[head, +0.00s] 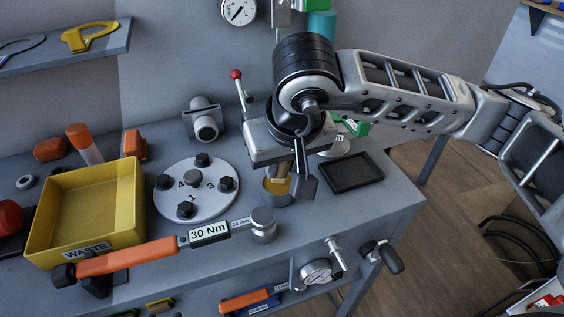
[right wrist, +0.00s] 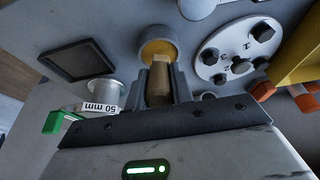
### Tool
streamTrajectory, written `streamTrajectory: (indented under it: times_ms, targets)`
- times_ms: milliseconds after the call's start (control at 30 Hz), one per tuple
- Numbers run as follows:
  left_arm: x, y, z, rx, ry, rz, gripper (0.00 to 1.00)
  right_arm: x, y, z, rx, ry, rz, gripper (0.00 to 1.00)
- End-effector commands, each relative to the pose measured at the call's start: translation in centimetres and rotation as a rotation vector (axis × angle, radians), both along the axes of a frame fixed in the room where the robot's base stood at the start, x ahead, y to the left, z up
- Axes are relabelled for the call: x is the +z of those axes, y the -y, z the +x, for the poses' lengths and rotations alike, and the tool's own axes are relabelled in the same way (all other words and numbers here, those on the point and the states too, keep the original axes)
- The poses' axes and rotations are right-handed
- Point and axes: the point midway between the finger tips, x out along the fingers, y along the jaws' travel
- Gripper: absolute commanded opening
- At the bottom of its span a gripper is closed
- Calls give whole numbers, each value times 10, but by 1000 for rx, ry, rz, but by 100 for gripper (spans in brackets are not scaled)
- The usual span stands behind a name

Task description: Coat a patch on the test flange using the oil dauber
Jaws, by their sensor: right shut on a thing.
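My right gripper (head: 300,183) points down over the bench and is shut on the wooden handle of the oil dauber (right wrist: 160,75). A small round pot (head: 277,196) with a yellow inside is right below; it also shows in the right wrist view (right wrist: 160,44). The dauber's lower end is at the pot, but I cannot tell whether it is inside or above it. The test flange (head: 205,186), a pale disc with several dark bolts and numbers, lies left of the pot; it also shows in the right wrist view (right wrist: 232,50). My left gripper is not in view.
A yellow WASTE bin (head: 120,205) stands left of the flange. An orange-handled 30 Nm torque wrench (head: 150,252) lies in front. A red-knobbed lever (head: 240,90) stands behind.

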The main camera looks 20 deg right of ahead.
Motion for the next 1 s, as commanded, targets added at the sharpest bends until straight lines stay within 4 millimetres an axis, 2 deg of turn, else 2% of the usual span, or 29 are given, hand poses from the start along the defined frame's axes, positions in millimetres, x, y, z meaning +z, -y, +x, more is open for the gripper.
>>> streamTrajectory:
  times_ms: [100,600,1000]
  targets:
    - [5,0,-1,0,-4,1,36,14,0,1,1,6,2,0]
    - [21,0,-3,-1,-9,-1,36,54,0,1,0,9,3,0]
    - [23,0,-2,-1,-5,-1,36,60,0,1,0,7,2,0]
